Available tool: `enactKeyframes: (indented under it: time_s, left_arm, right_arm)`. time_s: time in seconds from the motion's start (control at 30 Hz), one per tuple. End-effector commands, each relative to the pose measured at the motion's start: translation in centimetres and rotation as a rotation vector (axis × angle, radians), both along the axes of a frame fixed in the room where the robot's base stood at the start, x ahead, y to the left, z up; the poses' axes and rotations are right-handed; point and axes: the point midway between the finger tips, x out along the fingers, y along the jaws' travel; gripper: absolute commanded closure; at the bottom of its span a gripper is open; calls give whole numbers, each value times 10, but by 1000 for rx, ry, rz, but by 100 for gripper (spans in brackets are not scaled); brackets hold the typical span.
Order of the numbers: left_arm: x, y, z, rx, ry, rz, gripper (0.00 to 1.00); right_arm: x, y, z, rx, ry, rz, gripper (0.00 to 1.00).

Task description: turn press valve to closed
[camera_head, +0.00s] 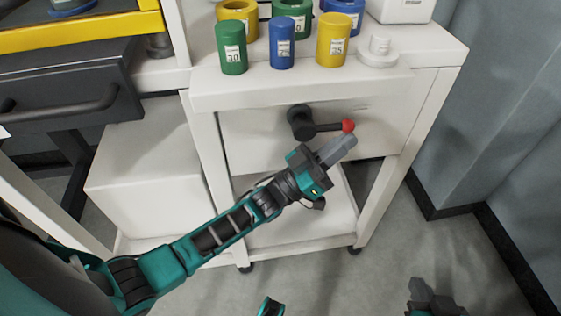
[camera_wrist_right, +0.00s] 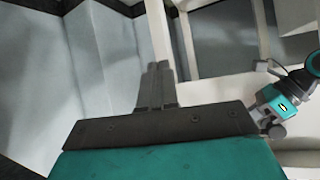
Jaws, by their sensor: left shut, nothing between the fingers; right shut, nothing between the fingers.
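The press valve (camera_head: 301,122) is a black round hub on the white cart's front panel. Its dark lever points right, roughly level, and ends in a red knob (camera_head: 348,126). My left gripper (camera_head: 347,143) is shut and empty, its grey fingertips just below the red knob in the head view. I cannot tell whether they touch it. My right gripper (camera_head: 423,287) is low at the bottom right, away from the valve. In the right wrist view its fingers (camera_wrist_right: 159,70) are together with nothing between them.
Green, blue and yellow labelled cylinders stand on the cart top (camera_head: 425,45) above the valve. A white box (camera_head: 145,185) is at the left, under a dark drawer unit (camera_head: 75,95). A grey-blue wall (camera_head: 500,110) is at the right. The floor before the cart is mostly clear.

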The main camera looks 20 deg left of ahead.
Motion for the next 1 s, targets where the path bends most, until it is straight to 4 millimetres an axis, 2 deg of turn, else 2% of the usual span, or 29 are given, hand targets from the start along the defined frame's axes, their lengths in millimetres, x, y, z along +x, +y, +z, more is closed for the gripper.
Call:
enactKeyframes:
  time_s: [0.63, 0.77, 0.97, 1.0]
  left_arm:
    - [0, 0, -1, 2, 1, 0, 100]
    - [0, -1, -13, 2, 1, 1, 100]
    - [-2, -1, -48, 2, 2, 2, 100]
    - [-5, 0, -54, 3, 6, 3, 100]
  right_arm:
    - [1, 1, 0, 2, -3, 0, 100]
    - [1, 2, -9, 5, -1, 2, 100]
    - [3, 9, -26, 18, 5, 12, 100]
    - [3, 11, -20, 22, 7, 15, 100]
